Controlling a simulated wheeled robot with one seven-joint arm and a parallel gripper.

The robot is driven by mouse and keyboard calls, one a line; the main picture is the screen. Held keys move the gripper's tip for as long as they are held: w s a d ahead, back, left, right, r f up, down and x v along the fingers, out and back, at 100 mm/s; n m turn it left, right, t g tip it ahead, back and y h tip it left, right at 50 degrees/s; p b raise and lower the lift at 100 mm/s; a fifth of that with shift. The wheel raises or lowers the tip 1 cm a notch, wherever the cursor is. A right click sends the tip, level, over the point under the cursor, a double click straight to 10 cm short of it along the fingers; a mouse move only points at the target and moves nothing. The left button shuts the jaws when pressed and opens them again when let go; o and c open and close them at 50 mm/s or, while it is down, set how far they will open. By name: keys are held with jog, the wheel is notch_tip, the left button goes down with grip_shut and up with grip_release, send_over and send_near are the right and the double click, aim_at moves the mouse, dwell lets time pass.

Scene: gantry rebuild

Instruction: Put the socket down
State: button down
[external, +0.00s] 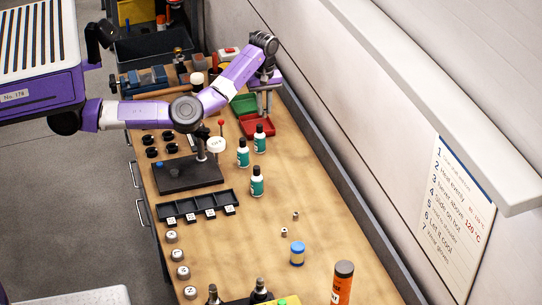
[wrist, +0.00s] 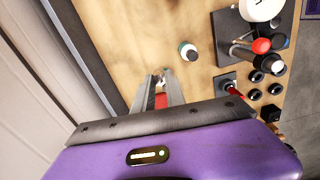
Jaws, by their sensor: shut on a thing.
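My gripper (external: 264,113) points down at the back of the bench, over or just in front of the red bin (external: 257,127). In the wrist view its two grey fingers (wrist: 161,78) are close together, shut on a small metallic piece that looks like the socket (wrist: 161,74). The fingers hide most of it, and I cannot tell whether it touches anything below. Red of the bin (wrist: 161,101) shows between the fingers. Two small sockets, one (external: 295,215) and another (external: 284,232), stand on the open bench.
A green bin (external: 244,104) adjoins the red one. Several green-labelled bottles (external: 243,154) stand nearby; one cap (wrist: 188,50) shows in the wrist view. A gauge stand (external: 190,175) and a black slotted rack (external: 197,206) lie toward the left. The wall runs close behind.

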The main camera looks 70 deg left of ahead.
aim_at(268, 167)
jog(key=shift+n, duration=0.5)
jog(key=f, duration=0.6)
jog(key=d+f, duration=0.1)
jog(key=f, duration=0.6)
jog(key=d+f, duration=0.1)
jog(key=f, duration=0.6)
jog(key=shift+w+d+b, duration=0.15)
jog(key=shift+w+b, duration=0.1)
jog(key=shift+b, duration=0.1)
jog(key=shift+f, duration=0.15)
jog(key=c, duration=1.4)
grip_release()
jog(key=shift+o, duration=0.2)
notch_tip(268, 167, up, 12)
jog(key=b, duration=0.1)
jog(key=shift+r, duration=0.2)
